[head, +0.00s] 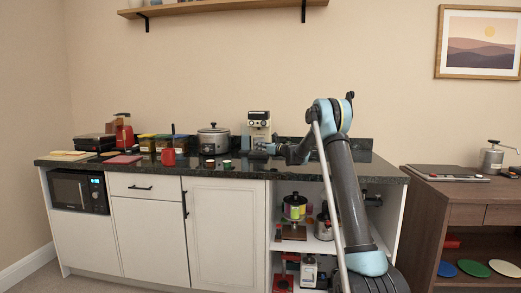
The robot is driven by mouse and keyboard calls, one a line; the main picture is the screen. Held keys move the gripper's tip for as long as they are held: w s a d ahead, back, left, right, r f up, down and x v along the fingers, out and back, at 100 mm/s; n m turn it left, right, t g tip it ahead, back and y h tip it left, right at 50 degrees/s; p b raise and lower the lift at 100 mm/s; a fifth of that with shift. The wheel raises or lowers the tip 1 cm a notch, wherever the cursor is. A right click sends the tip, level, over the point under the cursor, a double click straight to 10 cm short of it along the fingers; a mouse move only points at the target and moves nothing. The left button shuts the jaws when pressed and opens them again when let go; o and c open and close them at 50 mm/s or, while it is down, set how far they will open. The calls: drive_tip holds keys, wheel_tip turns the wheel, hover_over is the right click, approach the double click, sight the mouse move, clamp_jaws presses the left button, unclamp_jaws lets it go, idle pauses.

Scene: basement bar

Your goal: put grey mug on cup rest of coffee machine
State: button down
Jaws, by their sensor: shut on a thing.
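The coffee machine (259,119) is a pale, upright unit at the back of the dark counter, right of the middle. My arm reaches in from the right, and my gripper (262,148) is in front of the machine's lower part, close to it. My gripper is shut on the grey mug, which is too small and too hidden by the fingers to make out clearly. The cup rest is hidden behind my gripper. I cannot tell whether the mug touches it.
A silver cooker (213,140) stands left of the machine, with small cups (227,164) in front. My arm passes over the counter's (330,172) right end. A wooden cabinet (470,196) stands at right.

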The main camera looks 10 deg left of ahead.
drive_tip(key=c, duration=1.6)
unclamp_jaws()
drive_tip(key=shift+c, duration=0.2)
drive_tip(key=shift+d, duration=0.1)
